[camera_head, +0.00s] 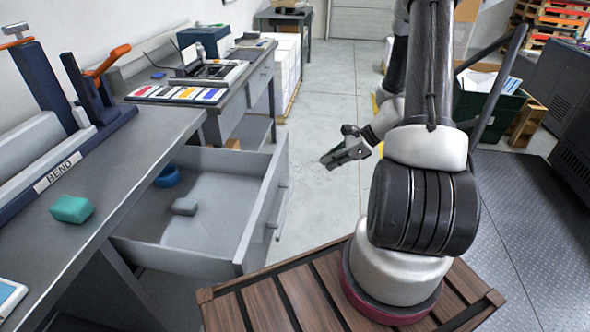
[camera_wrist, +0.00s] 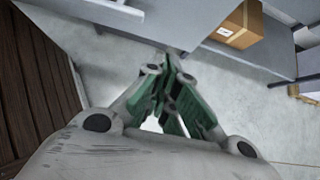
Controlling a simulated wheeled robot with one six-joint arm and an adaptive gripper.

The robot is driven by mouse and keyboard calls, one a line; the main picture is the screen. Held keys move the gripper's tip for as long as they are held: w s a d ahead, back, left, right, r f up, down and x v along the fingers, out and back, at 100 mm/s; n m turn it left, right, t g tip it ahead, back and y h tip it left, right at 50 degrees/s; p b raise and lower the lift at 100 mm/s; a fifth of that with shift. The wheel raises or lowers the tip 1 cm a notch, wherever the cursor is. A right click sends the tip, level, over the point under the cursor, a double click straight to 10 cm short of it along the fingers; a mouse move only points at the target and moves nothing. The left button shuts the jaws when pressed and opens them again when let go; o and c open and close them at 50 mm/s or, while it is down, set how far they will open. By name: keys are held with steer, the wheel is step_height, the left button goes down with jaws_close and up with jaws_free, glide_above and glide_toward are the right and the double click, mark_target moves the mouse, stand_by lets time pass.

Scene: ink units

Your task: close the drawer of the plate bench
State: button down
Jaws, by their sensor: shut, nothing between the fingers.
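The drawer (camera_head: 265,208) of the plate bench (camera_head: 150,143) is pulled far out to the right, over the floor. It is grey, with a handle on the outer side of its front panel. A blue round roll (camera_head: 167,176) and a small grey block (camera_head: 185,206) lie inside it. My gripper (camera_head: 329,162) is in the air to the right of the drawer front, apart from it. In the wrist view my gripper (camera_wrist: 170,75) has green fingers, shut and empty, with a grey panel edge beyond them.
A teal block (camera_head: 71,209) and a machine labelled BEND (camera_head: 58,172) are on the bench top. A farther bench (camera_head: 250,72) carries color strips (camera_head: 178,93). A cardboard box (camera_wrist: 238,25) shows in the wrist view. Bare floor (camera_head: 325,110) lies beyond the drawer.

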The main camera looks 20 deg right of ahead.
steer(key=shift+w+a+r+x, duration=0.15)
steer(key=shift+a+r+x, duration=0.2)
steer(key=shift+x, duration=1.75)
steer(key=shift+w+a+r+x, duration=0.15)
steer(key=shift+a+r+x, duration=0.2)
steer(key=shift+x, duration=1.8)
steer(key=shift+w+a+r+x, duration=0.15)
steer(key=shift+a+r+x, duration=0.15)
steer(key=shift+x, duration=1.8)
steer(key=w+a, duration=0.6)
steer(key=a, duration=0.3)
steer(key=w+a, duration=0.6)
steer(key=a, duration=0.3)
steer(key=w+a, duration=0.6)
steer(key=a, duration=0.3)
steer(key=shift+w+a+r, duration=0.1)
steer(key=shift+w+a, duration=0.1)
steer(key=shift+a, duration=0.2)
